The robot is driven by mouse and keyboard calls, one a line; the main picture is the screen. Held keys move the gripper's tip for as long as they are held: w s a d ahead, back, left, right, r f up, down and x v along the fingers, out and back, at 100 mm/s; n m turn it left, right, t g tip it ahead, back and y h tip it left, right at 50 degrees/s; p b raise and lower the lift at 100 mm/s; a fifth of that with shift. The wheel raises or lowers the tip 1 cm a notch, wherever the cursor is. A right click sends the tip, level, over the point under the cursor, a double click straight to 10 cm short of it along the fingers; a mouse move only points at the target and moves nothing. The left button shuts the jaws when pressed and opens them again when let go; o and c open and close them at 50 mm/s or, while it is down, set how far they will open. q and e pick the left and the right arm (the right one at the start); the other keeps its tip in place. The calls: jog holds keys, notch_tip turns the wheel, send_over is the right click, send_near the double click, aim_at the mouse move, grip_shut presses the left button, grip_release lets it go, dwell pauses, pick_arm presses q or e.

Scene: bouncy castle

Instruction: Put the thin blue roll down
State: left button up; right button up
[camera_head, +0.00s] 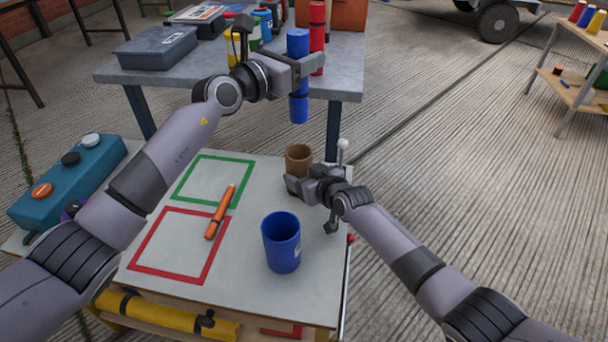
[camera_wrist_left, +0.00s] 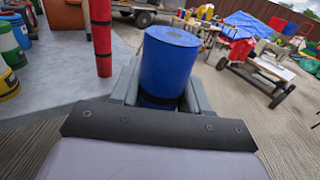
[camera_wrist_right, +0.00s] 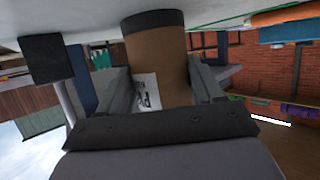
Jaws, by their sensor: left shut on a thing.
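A thin blue roll (camera_head: 298,75) with a black band is upright in my left gripper (camera_head: 305,66), off the ground at the front edge of the grey table. It also fills the space between the fingers in the left wrist view (camera_wrist_left: 170,60). My right gripper (camera_head: 318,183) is low over the near white worktop, at a brown cylinder (camera_head: 298,155). In the right wrist view that brown cylinder (camera_wrist_right: 158,60), with a white label, stands between the fingers. I cannot tell whether they press on it.
The white worktop (camera_head: 190,278) has a green square, a red square, an orange marker (camera_head: 220,212) and a blue cup (camera_head: 281,242). The grey table (camera_head: 345,75) holds a red roll (camera_head: 317,30), a grey box (camera_head: 155,47) and several coloured containers. Its front right corner is bare.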

jog(key=c, duration=0.6)
jog(key=shift+c, duration=0.2)
pick_arm(q)
notch_tip(320, 180, down, 20)
jog(key=shift+r, duration=0.2)
dwell(0.6)
jog(key=o, duration=1.1)
jog(key=shift+a+f, duration=0.1)
jog(key=shift+f, duration=0.05)
